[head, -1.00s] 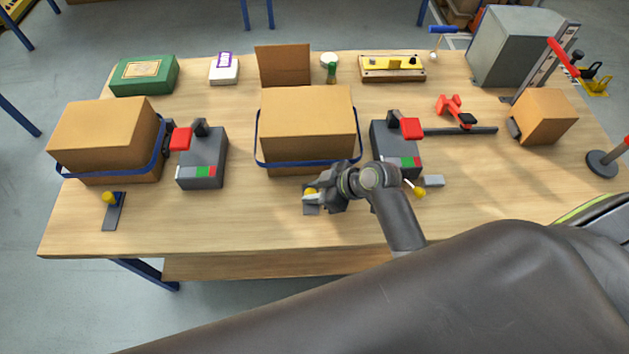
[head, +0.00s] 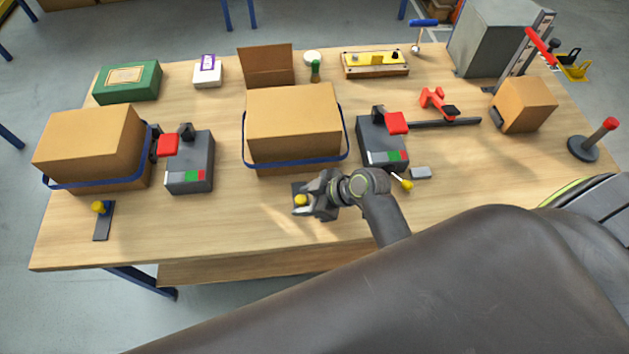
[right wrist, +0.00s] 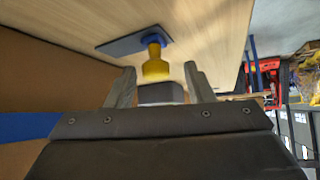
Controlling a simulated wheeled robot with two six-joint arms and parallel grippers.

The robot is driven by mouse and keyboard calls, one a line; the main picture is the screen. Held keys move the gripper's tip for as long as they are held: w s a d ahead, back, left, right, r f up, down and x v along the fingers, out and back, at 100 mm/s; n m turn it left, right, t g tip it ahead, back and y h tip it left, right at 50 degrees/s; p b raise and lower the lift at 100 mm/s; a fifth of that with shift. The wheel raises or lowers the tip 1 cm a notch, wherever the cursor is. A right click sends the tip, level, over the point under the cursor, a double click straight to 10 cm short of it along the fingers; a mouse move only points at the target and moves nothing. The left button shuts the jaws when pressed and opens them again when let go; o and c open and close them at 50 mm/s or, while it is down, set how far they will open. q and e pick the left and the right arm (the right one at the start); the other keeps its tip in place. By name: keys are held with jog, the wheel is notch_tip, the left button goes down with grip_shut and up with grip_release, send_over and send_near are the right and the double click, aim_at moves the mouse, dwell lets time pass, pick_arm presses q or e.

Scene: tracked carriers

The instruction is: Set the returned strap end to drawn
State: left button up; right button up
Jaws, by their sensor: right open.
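My right gripper (head: 306,200) is open around a yellow knob (head: 300,200) on a small dark plate, in front of the middle strapped box. In the right wrist view the yellow knob (right wrist: 155,62) has a blue collar and stands between the open fingers (right wrist: 160,82), apparently untouched. A blue strap (head: 296,169) runs round the middle cardboard box (head: 293,120). Another blue strap (head: 95,183) runs round the left box (head: 88,140). A similar yellow knob (head: 98,207) stands on a dark plate at the front left. My left gripper is out of view.
Grey devices with red pads stand right of the left box (head: 190,165) and of the middle box (head: 378,142). A yellow-tipped lever (head: 407,185) and a small grey block (head: 421,173) lie just right of my gripper.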

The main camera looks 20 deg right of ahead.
jog(key=b+v, duration=0.1)
jog(key=v, duration=1.6)
jog(key=shift+s+r, duration=0.15)
jog(key=shift+d, duration=0.15)
